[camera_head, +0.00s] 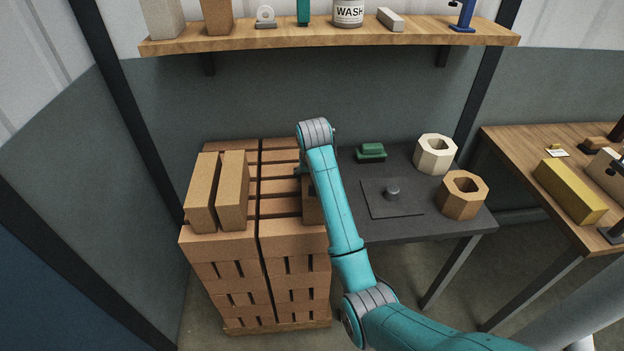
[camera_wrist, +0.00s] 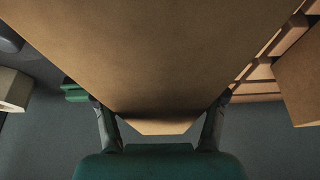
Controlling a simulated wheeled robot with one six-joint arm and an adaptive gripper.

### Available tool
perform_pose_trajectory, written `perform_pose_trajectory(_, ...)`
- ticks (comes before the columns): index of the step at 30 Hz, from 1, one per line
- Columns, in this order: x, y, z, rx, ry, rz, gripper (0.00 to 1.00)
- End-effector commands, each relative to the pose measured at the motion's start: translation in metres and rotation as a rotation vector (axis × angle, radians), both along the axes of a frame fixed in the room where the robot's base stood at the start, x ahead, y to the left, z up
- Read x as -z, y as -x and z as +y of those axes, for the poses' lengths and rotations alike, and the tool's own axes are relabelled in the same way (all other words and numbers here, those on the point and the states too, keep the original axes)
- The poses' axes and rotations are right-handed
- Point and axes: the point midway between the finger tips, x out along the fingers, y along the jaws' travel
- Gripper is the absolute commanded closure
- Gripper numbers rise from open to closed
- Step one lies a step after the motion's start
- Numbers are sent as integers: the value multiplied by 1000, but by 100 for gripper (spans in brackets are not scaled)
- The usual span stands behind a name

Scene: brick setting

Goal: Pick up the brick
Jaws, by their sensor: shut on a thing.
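In the wrist view a large tan brick (camera_wrist: 160,60) fills the upper middle. My gripper (camera_wrist: 160,118) has one finger on each side of it and is shut on it. In the head view my teal arm hides most of the gripper and most of this brick (camera_head: 309,207), which shows only as a strip left of the arm, at the right side of the brick stack (camera_head: 292,243). I cannot tell whether it touches the stack beneath. Two more bricks (camera_head: 202,190) (camera_head: 233,190) stand on the stack's left part.
A wooden shelf (camera_head: 330,42) crosses the back wall. A wooden bench (camera_head: 520,150) stands at the far right.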

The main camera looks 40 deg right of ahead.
Motion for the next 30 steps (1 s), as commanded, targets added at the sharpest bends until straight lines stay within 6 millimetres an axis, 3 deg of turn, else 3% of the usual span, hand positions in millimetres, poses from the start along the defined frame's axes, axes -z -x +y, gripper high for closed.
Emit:
perform_pose_trajectory(18, -87, -1, -1, -1, 3, -7, 100)
perform_pose_trajectory(30, -100, 0, 0, 0, 2, -4, 100)
